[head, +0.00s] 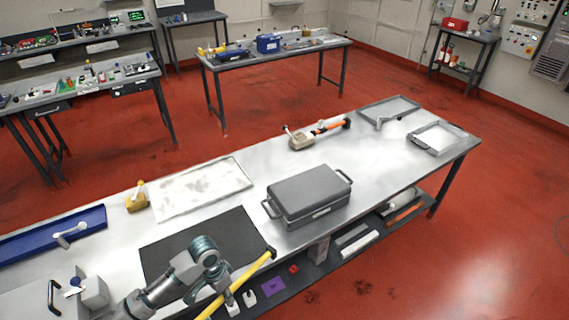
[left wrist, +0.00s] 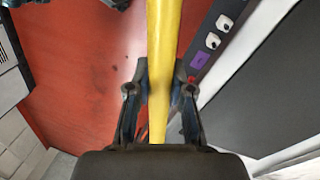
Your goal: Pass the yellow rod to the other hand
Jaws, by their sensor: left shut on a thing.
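The yellow rod (head: 242,284) has a dark end and slants up to the right at the front edge of the table in the head view. In the left wrist view the yellow rod (left wrist: 163,60) runs lengthwise between the fingers of my left gripper (left wrist: 159,92). That gripper is shut on the rod. In the head view my left arm comes in from the lower left over the black mat, and the fingers are mostly hidden behind the wrist. My right gripper is not in either view.
The long table carries a grey case (head: 309,194), a black mat (head: 160,257), a white-topped tray (head: 180,200) and a blue tray (head: 40,238). A lower shelf (head: 330,262) holds small items, including a purple piece (head: 273,287). Red floor lies open in front.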

